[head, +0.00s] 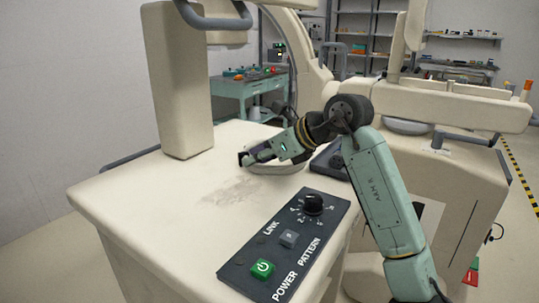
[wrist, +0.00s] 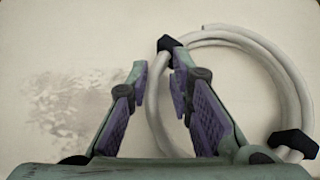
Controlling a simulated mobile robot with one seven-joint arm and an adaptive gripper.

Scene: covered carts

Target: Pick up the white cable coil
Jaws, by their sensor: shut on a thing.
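The white cable coil (wrist: 293,76) lies on the cream cart top, with black ties at its upper left and lower right in the wrist view. In the head view the coil (head: 290,168) shows partly behind my gripper (head: 246,158). In the wrist view my gripper (wrist: 161,66) has one finger outside the coil and one inside its ring. The left side of the coil passes between the fingers, and my gripper is shut on it. The lower part of the coil is hidden by the right finger and the gripper body.
A dark control panel (head: 290,240) with a knob and a green button is set in the cart top (head: 130,195). A tall cream column (head: 178,85) rises at the back left. A dark object (head: 328,160) sits right of the coil. The left front of the top is clear.

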